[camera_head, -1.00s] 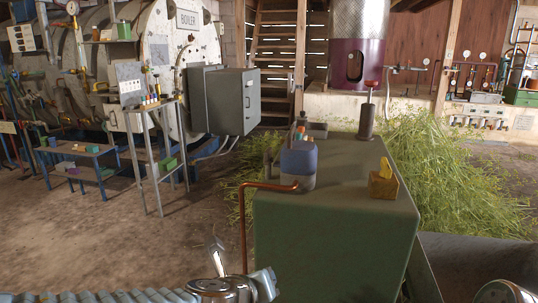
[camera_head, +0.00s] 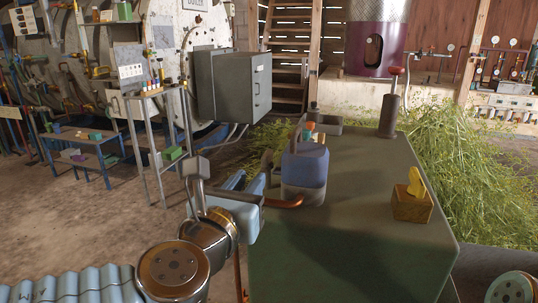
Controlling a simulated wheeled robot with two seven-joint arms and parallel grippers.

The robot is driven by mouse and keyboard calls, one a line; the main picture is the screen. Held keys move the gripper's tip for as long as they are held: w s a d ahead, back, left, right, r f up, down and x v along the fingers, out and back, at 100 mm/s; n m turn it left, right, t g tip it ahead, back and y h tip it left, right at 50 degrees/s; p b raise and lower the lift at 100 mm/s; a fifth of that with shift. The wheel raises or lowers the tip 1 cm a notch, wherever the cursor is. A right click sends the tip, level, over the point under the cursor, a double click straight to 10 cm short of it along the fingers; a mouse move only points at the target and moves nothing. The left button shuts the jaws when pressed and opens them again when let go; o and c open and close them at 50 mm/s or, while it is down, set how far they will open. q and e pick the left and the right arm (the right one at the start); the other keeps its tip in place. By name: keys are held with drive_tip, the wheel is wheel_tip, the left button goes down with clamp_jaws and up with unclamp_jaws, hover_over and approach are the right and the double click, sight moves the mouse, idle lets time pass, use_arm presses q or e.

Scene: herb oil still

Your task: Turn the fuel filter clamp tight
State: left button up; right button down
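A squat blue canister (camera_head: 305,168) with a grey lower part stands on the left side of the green bench top (camera_head: 355,190). A copper pipe (camera_head: 285,202) meets its foot. I cannot tell for sure whether this is the fuel filter, and I cannot make out a clamp on it. My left gripper (camera_head: 247,180) is left of the canister, beside the bench's left edge. Its two light blue fingers look apart, with nothing visible between them. It partly covers the copper pipe. My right gripper is out of view; only a piece of my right arm shows at bottom right.
A wooden block with a yellow piece (camera_head: 412,203) sits at the bench's right. A dark post with a red knob (camera_head: 390,108) stands at the back right. Small tools and a grey tray (camera_head: 326,127) are behind the canister. The bench's front top is clear. A grey cabinet (camera_head: 232,85) stands beyond.

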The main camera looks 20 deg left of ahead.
sight(264, 162)
use_arm(q)
drive_tip(key=w, duration=1.1)
drive_tip(key=shift+w+d, duration=0.15)
drive_tip(key=shift+w, duration=0.05)
clamp_jaws()
